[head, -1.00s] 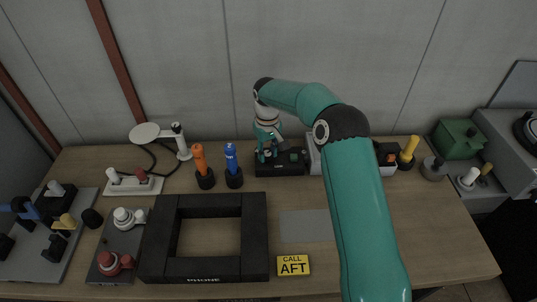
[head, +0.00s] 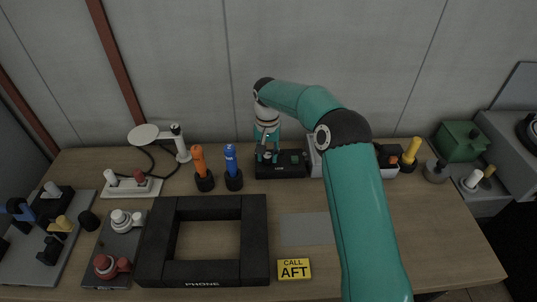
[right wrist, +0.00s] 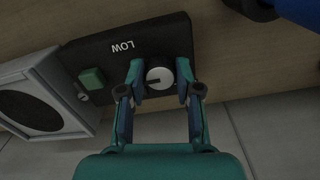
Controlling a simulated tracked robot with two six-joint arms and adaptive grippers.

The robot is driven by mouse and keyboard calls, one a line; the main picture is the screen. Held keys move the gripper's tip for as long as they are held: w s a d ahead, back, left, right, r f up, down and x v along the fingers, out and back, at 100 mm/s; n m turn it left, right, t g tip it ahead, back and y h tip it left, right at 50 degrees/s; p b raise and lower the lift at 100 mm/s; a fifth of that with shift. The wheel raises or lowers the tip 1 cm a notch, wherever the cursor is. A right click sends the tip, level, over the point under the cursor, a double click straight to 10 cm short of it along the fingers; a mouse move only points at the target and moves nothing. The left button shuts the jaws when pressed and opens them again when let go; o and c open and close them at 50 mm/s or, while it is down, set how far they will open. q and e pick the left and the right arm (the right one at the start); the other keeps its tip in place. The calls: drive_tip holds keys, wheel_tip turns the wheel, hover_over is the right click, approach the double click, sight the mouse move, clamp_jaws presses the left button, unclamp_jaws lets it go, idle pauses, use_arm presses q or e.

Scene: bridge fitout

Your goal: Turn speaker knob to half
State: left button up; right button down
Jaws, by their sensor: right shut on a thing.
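The speaker panel (head: 290,172) is a black box with a green button (head: 295,158), at the back of the table. In the right wrist view, the black panel (right wrist: 100,55) carries the word LOW, upside down, above the round white knob (right wrist: 160,77). A dark mark on the knob points left in that picture. My right gripper (right wrist: 161,72) has one finger on each side of the knob and is shut on it. In the head view the right gripper (head: 267,156) reaches down onto the panel's left part and hides the knob. My left gripper is not in view.
The grey speaker (right wrist: 40,105) stands beside the panel. Blue (head: 232,165) and orange (head: 201,170) handled tools stand left of it. A black PHONE frame (head: 255,240) and a yellow CALL AFT plate (head: 295,269) lie in front. The wall is close behind.

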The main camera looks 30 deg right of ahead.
sight(268, 155)
drive_tip(key=shift+d, duration=0.1)
idle(0.3)
drive_tip(key=c, duration=0.8)
unclamp_jaws()
drive_tip(key=shift+s, duration=0.1)
drive_tip(key=shift+r, duration=0.55)
wheel_tip(268, 155, up, 11)
drive_tip(key=shift+f, duration=0.1)
